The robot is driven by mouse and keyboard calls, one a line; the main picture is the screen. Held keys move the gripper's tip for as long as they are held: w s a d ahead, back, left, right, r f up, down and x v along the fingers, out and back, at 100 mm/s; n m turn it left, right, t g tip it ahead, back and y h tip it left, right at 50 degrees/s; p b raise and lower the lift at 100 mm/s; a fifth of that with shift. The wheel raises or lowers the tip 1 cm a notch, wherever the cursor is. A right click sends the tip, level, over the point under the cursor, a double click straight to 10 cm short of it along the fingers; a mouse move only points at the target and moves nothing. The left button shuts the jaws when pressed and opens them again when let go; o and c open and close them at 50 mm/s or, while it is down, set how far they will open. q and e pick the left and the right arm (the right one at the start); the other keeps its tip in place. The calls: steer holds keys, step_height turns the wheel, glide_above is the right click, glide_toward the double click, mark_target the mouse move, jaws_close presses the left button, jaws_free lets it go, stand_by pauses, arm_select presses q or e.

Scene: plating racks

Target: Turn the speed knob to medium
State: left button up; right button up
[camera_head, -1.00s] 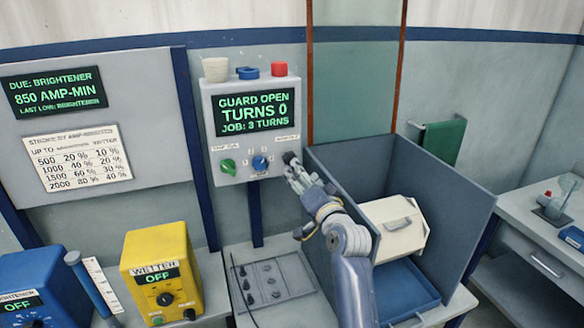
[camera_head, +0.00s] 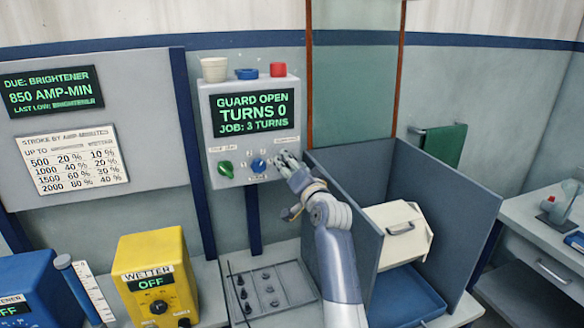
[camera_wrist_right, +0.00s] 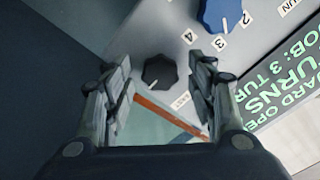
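In the head view my gripper hides this knob. My right gripper (camera_wrist_right: 163,64) is open, one finger on each side of the knob with gaps showing. It also shows at the box's lower right in the head view (camera_head: 286,160). My left gripper is out of view.
A blue numbered knob (camera_head: 259,165) and a green knob (camera_head: 225,169) sit left of my gripper on the box. A grey-walled bin (camera_head: 440,190) stands close at right. A yellow WETTER unit (camera_head: 155,262) is at lower left.

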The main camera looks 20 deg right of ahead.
steer(key=c, duration=0.8)
steer(key=shift+n, duration=0.3)
steer(key=shift+d+f+n+p, duration=0.1)
steer(key=shift+n+p, duration=0.85)
steer(key=shift+n, duration=2.95)
steer(key=shift+d+n+p, duration=0.1)
steer(key=shift+n+p, duration=0.8)
steer(key=shift+n, duration=3)
steer(key=o, duration=1.1)
